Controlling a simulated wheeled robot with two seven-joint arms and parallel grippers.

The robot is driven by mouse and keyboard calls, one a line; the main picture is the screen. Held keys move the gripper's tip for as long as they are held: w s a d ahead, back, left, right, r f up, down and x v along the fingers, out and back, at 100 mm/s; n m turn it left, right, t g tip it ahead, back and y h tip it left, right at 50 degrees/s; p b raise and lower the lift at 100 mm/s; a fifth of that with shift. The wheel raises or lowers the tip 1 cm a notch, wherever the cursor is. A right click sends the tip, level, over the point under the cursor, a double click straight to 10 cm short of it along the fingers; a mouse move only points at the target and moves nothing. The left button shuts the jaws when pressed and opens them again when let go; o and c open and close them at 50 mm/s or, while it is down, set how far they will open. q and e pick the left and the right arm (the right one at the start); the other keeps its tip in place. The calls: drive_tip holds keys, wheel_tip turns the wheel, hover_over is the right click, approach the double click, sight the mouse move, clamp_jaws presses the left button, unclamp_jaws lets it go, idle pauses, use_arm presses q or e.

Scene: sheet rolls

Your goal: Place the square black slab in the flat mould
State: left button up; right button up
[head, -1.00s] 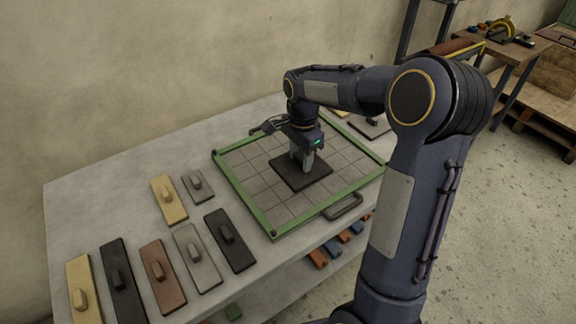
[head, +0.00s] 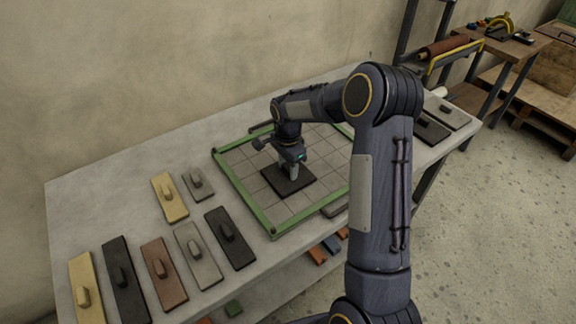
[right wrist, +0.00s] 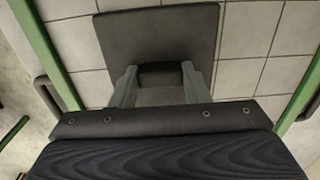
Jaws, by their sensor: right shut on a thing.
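The square black slab (head: 277,183) is over the middle of the flat mould (head: 229,190), a green-framed tray with a grey gridded floor. My right gripper (head: 293,172) is shut on the slab's raised grip. In the right wrist view the two fingers (right wrist: 160,82) close on both sides of the dark grip, and the slab (right wrist: 158,30) spreads out behind it over the pale grid squares. I cannot tell whether the slab touches the mould floor or hangs slightly above it. My left gripper is not in view.
Several slabs with grips lie left of the mould, among them a yellow one (head: 170,206), a brown one (head: 163,285) and a dark one (head: 230,248). More dark slabs (head: 430,130) lie at the table's right end. A wall runs behind the table.

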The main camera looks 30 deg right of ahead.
sight(288, 167)
drive_tip(key=shift+f, duration=0.15)
drive_tip(key=o, duration=1.2)
wheel_tip(288, 167, up, 11)
drive_tip(key=s+a+r+n+t+y, duration=0.1)
drive_tip(key=s+a+r+n+t, duration=0.1)
drive_tip(key=s+r+n, duration=0.4)
drive_tip(key=s+a+n+t+y, duration=0.1)
drive_tip(key=s+a+n, duration=0.2)
drive_tip(key=s, duration=0.4)
drive_tip(key=s+a+f+n+t+y, duration=0.1)
drive_tip(key=s+a+n, duration=0.2)
drive_tip(key=s, duration=0.5)
drive_tip(key=s+a+n+t, duration=0.1)
drive_tip(key=s+a+n, duration=0.2)
drive_tip(key=s, duration=0.5)
drive_tip(key=shift+a+f+n+t+y, duration=0.3)
drive_tip(key=shift+f+y, duration=0.05)
drive_tip(key=shift+y, duration=0.05)
